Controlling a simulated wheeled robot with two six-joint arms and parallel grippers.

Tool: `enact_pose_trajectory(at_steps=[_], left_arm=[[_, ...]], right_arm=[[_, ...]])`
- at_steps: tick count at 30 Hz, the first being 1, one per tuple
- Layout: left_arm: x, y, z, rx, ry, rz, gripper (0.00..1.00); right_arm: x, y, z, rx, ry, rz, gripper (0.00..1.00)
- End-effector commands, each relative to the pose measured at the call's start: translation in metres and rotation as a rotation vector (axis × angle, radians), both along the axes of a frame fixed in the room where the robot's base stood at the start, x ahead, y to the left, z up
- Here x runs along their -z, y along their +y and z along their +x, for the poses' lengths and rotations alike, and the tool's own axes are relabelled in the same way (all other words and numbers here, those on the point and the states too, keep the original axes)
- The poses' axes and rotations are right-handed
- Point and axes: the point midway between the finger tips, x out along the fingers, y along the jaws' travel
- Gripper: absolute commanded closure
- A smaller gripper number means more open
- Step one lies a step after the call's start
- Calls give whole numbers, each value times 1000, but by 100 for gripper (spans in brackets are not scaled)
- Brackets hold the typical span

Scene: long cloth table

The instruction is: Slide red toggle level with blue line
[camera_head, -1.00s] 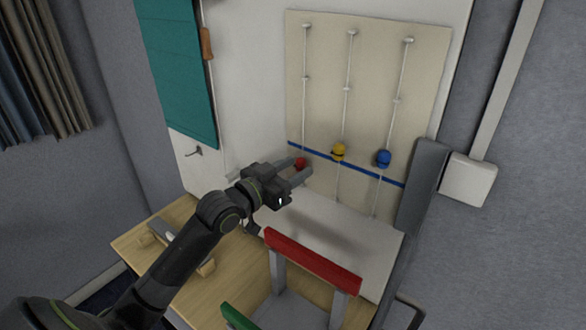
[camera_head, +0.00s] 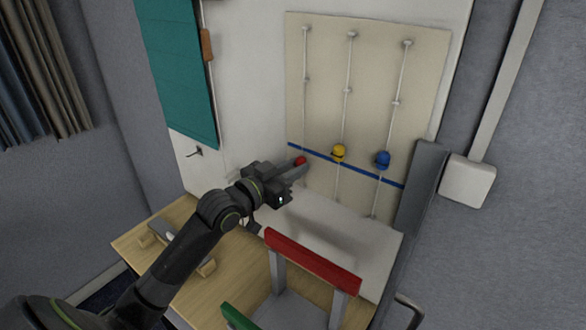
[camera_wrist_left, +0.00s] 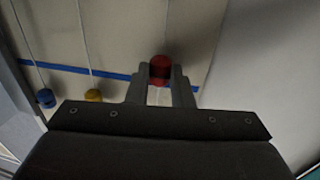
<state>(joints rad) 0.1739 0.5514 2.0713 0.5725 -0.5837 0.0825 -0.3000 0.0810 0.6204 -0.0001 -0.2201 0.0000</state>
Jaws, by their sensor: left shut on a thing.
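The red toggle (camera_head: 300,160) is on the leftmost cord of the beige board (camera_head: 320,75). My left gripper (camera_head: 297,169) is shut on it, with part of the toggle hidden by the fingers. In the left wrist view the red toggle (camera_wrist_left: 160,69) sits between the fingertips of my left gripper (camera_wrist_left: 160,78). The blue line (camera_head: 320,156) runs slantwise across the board, and the toggle is close to its left end. In the wrist view the blue line (camera_wrist_left: 112,75) meets the toggle's side near its lower part. My right gripper is not in view.
A yellow toggle (camera_head: 339,153) and a blue toggle (camera_head: 383,159) are on the other cords, near the line. A red-topped rack (camera_head: 312,262) stands on the wooden table (camera_head: 185,212) below. A teal blind (camera_head: 178,75) hangs at the left.

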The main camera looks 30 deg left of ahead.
Motion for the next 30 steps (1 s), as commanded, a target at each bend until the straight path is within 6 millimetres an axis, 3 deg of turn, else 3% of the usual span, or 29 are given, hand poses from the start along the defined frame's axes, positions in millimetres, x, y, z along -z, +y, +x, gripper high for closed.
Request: enact_pose_trajectory(at_steps=[6,17,18,22,30], left_arm=[[-27,0,0,0,0,1,100],[-27,0,0,0,0,1,100],[-27,0,0,0,0,1,75],[-27,0,0,0,0,1,58],[-27,0,0,0,0,0,57]], right_arm=[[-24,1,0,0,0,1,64],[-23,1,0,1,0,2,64],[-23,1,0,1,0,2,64],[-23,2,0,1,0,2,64],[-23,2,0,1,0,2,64]])
